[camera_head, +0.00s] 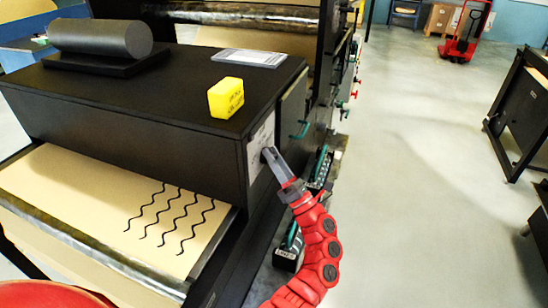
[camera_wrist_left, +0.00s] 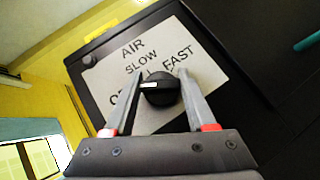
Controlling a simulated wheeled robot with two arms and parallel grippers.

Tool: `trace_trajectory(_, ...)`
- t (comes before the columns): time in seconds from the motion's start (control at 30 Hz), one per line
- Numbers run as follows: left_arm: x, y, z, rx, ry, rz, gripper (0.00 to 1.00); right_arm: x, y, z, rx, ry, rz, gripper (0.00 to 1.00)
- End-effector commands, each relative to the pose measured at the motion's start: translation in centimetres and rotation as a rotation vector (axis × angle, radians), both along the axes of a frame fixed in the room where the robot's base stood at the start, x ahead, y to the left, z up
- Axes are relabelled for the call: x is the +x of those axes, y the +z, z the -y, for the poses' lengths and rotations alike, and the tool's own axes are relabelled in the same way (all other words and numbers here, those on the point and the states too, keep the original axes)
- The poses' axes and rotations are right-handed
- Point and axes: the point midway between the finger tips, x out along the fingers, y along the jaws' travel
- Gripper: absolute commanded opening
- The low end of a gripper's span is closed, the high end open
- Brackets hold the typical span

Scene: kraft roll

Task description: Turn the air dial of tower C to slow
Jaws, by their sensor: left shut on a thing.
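The air dial (camera_wrist_left: 163,93) is a black round knob with a white mark. It sits on a pale plate (camera_wrist_left: 205,75) lettered AIR, SLOW, FAST and a partly hidden word starting with O. The white mark points left in the picture, near that hidden word and below SLOW. My left gripper (camera_wrist_left: 160,88) is shut on the dial, one finger on each side. In the head view my left gripper (camera_head: 268,153) reaches the plate (camera_head: 259,148) on the black machine's end; the dial is hidden there. No tower letter is readable. My right gripper is out of view.
A yellow block (camera_head: 226,97), a grey card (camera_head: 249,57) and a dark roll (camera_head: 100,40) on a base stand on the machine's black top (camera_head: 165,85). Brown paper (camera_head: 95,195) with wavy lines lies in front. Open floor (camera_head: 430,180) lies right; a red pallet truck (camera_head: 466,32) stands far back.

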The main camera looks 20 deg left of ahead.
Motion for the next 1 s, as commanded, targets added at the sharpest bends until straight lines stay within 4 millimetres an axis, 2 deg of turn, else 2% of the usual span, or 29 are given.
trace_trajectory(0.03, 0.0, 0.0, 0.0, 0.000, 0.000, 0.000, 0.23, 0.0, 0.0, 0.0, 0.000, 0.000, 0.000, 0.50)
trace_trajectory(0.17, 0.0, 0.0, 0.0, 0.000, 0.000, 0.000, 0.01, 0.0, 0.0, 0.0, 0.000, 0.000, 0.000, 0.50)
trace_trajectory(0.47, -0.1, -0.4, -0.1, -0.001, 0.002, -0.022, 0.01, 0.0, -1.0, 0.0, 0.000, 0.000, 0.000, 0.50)
trace_trajectory(0.8, -0.2, -0.5, -0.3, 0.000, 0.004, -0.166, 0.01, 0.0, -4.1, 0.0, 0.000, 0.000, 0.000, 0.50)
trace_trajectory(0.9, -0.1, -0.3, -0.3, 0.003, 0.003, -0.236, 0.01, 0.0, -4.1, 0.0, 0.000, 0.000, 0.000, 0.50)
trace_trajectory(1.0, -0.1, 0.2, -0.3, 0.003, 0.003, -0.320, 0.01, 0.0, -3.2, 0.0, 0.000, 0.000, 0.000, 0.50)
